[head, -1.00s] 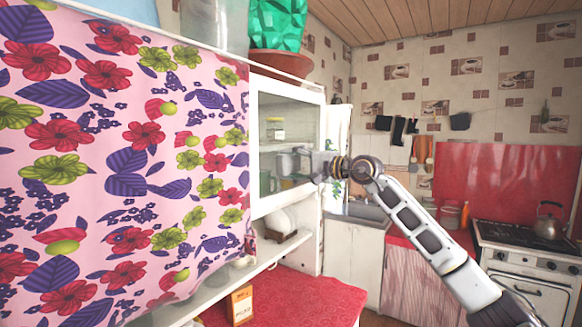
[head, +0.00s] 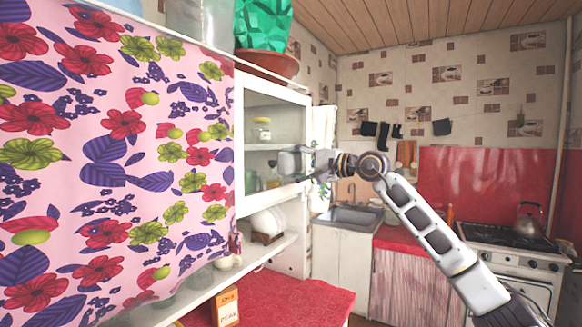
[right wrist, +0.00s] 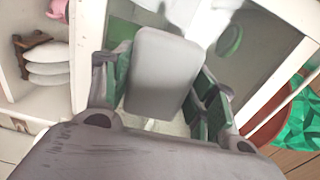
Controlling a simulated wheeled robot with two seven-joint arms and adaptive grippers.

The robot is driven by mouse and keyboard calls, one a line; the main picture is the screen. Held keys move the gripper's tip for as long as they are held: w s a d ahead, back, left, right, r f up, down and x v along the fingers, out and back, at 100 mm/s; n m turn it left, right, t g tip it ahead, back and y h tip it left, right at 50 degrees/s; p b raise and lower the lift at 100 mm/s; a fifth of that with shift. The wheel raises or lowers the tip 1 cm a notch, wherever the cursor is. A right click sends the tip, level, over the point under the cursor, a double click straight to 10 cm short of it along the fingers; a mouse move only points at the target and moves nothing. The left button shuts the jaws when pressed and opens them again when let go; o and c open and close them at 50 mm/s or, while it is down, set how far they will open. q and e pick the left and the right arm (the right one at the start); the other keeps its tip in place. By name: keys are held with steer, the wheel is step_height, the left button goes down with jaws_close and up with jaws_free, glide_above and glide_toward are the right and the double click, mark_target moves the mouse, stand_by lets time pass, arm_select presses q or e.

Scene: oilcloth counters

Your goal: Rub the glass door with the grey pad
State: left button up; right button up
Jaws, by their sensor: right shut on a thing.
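The glass door (head: 287,112) has a white frame and closes a wall cabinet, with a jar and glasses visible behind the pane. My right gripper (head: 296,162) is in front of the pane's right part, its arm coming in from the right. In the right wrist view, its green-lined fingers are shut on the grey pad (right wrist: 163,72) from both sides. The pad faces the glass door (right wrist: 262,45), which fills the background there. I cannot tell whether the pad touches the glass. My left gripper is out of view.
A pink flowered cloth (head: 110,160) hangs at left, beside the cabinet. White plates (head: 267,222) sit on the open shelf below. A small box (head: 225,306) stands on the red counter (head: 290,295).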

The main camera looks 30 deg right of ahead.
steer(key=shift+s, duration=0.1)
steer(key=shift+s+d+b, duration=0.4)
steer(key=shift+s+b, duration=0.2)
steer(key=shift+b+v, duration=0.4)
steer(key=shift+v, duration=0.4)
steer(key=shift+w, duration=0.1)
